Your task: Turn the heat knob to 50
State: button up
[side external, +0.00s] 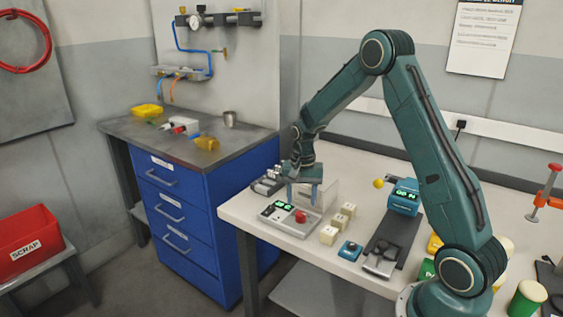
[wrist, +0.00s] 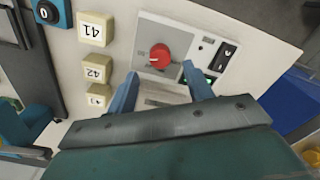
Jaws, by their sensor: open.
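The red round knob (side external: 301,216) sits on a light grey control box (side external: 279,223) at the table's left front. A green lit display (side external: 283,205) is on the box; its number is too small to read. In the wrist view the red knob (wrist: 160,57) lies beyond the fingertips, roughly between their lines, with a pale mark on top. My gripper (side external: 303,196) is open above the box, fingers pointing down and apart from the knob. Its two blue fingers (wrist: 160,84) show in the wrist view with nothing between them. The right finger partly hides the green display there.
Several cream numbered blocks (side external: 338,224) stand right of the box. A blue button unit (side external: 349,250) and a dark track (side external: 392,239) are farther right. A clear upright panel (side external: 323,193) stands behind the box. A blue drawer cabinet (side external: 193,215) stands left of the table.

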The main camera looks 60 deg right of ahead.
aim_at(301, 214)
notch_tip(301, 214, up, 9)
dwell(0.4)
jog(key=s+a+r+n+t, duration=0.3)
jog(key=s+a+r+n, duration=0.3)
jog(key=s+a+r, duration=0.4)
jog(key=s+a+r+n+t, duration=0.2)
jog(key=s+a+n, duration=0.4)
jog(key=s, duration=0.8)
jog(key=shift+a+r+t, duration=0.2)
jog(key=shift+a+t, duration=0.1)
jog(key=shift+a, duration=0.8)
